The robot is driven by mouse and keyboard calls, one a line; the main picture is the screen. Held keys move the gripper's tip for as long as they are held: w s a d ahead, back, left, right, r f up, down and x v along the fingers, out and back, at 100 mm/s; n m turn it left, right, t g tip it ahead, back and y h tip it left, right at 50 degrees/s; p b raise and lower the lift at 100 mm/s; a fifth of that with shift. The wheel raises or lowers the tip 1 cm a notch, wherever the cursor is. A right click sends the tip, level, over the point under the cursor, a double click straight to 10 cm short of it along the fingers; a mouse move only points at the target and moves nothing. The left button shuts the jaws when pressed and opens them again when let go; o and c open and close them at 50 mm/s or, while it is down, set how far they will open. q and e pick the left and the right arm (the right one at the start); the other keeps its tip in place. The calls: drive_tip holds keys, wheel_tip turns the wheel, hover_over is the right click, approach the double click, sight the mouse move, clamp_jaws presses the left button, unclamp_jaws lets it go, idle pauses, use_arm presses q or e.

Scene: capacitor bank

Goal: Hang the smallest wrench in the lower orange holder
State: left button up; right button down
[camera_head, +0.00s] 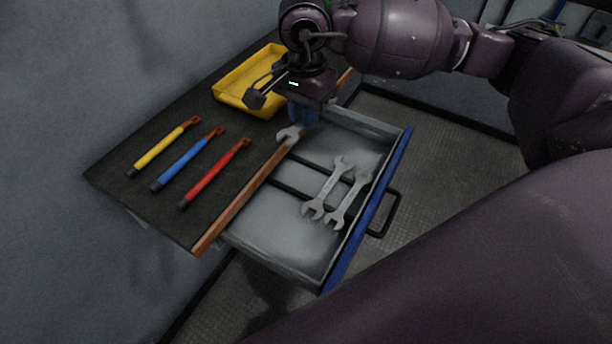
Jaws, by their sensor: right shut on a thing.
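My right gripper (303,115) points down over the inner edge of the open drawer (290,245). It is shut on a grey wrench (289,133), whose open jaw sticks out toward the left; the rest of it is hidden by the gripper. Two more grey wrenches lie side by side in the drawer, one at the left (328,188) and one at the right (347,203). Because the held wrench is mostly covered, I cannot compare its full length with theirs. No orange holder shows in this view. My left gripper is not in view.
Yellow (160,148), blue (186,161) and red (213,174) handled tools lie on the dark cabinet top, which has an orange-brown front edge (240,207). A yellow tray (245,85) stands behind. The drawer's blue front has a black handle (388,213).

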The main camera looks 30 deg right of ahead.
sight(304, 186)
wheel_tip(304, 186, down, 18)
drive_tip(key=shift+b, duration=0.6)
drive_tip(key=shift+f, duration=0.1)
drive_tip(key=shift+f, duration=0.15)
drive_tip(key=c, duration=1.2)
unclamp_jaws()
drive_tip(key=shift+o, duration=0.5)
wheel_tip(304, 186, up, 11)
drive_tip(key=w, duration=0.1)
drive_tip(key=shift+s+f, duration=0.1)
drive_tip(key=shift+s, duration=0.05)
